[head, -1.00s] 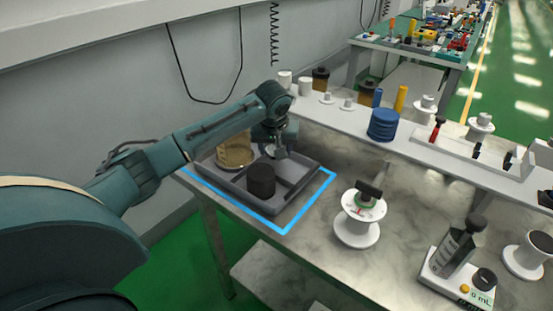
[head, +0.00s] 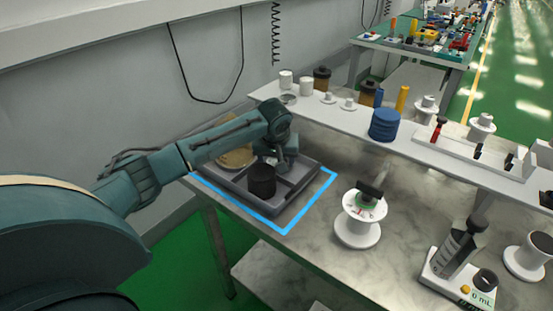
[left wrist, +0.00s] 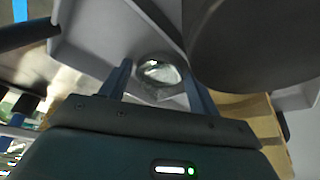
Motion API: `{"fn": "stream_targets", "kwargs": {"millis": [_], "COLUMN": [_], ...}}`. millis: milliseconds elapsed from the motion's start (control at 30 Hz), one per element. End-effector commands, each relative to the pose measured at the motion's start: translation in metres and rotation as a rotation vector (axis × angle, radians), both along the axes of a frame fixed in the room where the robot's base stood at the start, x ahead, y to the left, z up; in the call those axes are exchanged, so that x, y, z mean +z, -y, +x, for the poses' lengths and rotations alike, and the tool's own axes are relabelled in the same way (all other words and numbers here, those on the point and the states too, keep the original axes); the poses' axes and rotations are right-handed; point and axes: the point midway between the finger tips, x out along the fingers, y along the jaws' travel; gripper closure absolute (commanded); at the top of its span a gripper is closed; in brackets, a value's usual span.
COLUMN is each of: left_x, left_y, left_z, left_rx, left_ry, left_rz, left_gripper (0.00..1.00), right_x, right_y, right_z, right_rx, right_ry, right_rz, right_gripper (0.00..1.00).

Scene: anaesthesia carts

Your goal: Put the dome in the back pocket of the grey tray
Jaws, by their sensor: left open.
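The grey tray (head: 275,210) lies inside a blue outline on the left of the bench. My left gripper (head: 286,170) is low over the tray's back part, behind a dark cylinder (head: 262,180). In the left wrist view its two fingers (left wrist: 157,70) are open and apart. A clear, shiny rounded piece, seemingly the dome (left wrist: 159,73), sits between the fingers, over the grey tray floor (left wrist: 95,28). Whether it rests on the floor is hard to tell. In the head view the arm hides it. My right gripper is not in view.
A tan round container (head: 237,156) stands in the tray's left part, partly behind my arm. The dark cylinder (left wrist: 255,40) is close to the fingers in the wrist view. A white spool (head: 357,225) stands right of the tray. A raised shelf (head: 345,122) runs behind.

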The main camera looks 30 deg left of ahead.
Motion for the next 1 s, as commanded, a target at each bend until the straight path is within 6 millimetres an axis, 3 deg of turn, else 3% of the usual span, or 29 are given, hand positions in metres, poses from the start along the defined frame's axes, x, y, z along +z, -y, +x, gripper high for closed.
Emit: {"fn": "stream_targets", "kwargs": {"millis": [167, 600, 800, 1000], "left_x": [0.016, 0.097, 0.112, 0.114], "left_y": [0.002, 0.019, 0.022, 0.022], "left_z": [-0.004, -0.033, -0.039, -0.04], "left_rx": [-0.001, -0.001, 0.001, 0.001], "left_ry": [0.002, 0.003, 0.001, 0.0], "left_rz": [-0.001, -0.001, 0.0, 0.0], "left_gripper": [0.38, 0.38, 0.38, 0.38], "right_x": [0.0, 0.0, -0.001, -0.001], "right_y": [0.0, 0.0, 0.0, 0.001], "right_z": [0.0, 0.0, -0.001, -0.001], "right_rx": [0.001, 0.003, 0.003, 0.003], "right_ry": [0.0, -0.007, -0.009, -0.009], "right_rz": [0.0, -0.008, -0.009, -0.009], "right_gripper": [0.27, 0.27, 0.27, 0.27]}}
